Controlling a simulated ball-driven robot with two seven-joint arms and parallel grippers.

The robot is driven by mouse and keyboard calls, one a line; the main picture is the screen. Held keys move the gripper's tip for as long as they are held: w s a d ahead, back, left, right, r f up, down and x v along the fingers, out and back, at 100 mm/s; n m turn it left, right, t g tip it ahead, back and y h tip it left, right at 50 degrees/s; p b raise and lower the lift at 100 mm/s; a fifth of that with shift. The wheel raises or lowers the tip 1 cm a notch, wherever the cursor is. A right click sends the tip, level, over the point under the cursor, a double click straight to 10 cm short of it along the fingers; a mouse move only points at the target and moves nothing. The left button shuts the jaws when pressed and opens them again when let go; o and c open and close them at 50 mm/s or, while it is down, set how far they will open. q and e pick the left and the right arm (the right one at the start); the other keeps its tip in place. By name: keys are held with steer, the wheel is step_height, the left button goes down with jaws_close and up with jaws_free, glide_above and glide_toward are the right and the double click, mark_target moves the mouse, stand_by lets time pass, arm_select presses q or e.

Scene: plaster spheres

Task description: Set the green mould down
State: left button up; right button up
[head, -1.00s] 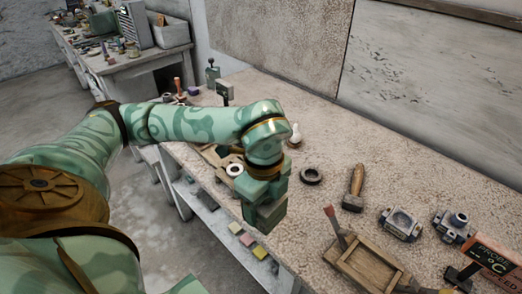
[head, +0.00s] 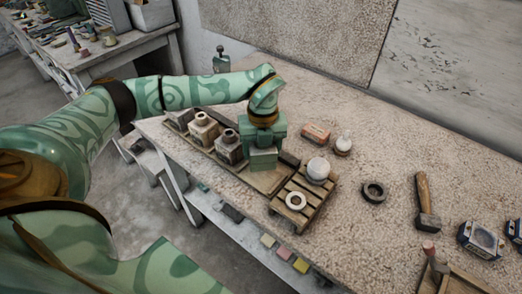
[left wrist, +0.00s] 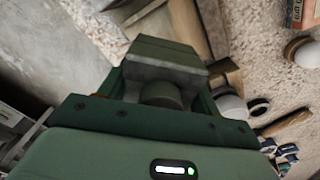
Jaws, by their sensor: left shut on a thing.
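The green mould (head: 263,159) is a blocky piece held in my left gripper (head: 265,146), which points down. In the left wrist view the mould (left wrist: 165,58) shows as a grey-green block with a round neck between the fingers. My left gripper is shut on it. The mould is over the right part of a long wooden board (head: 267,181), in line with several grey and beige moulds (head: 228,147). I cannot tell whether its underside touches the board. My right gripper is not in view.
An orange box (head: 315,134), a white bulb-shaped thing (head: 343,144), a dark ring (head: 374,192) and a mallet (head: 426,205) lie further right.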

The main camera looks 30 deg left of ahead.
arm_select(q)
steer(key=shift+w+a+m, duration=0.25)
steer(key=shift+a+m, duration=0.1)
steer(key=shift+m, duration=0.55)
steer(key=shift+d+r+m, duration=0.1)
steer(key=shift+d+m, duration=0.2)
steer(key=shift+a, duration=0.2)
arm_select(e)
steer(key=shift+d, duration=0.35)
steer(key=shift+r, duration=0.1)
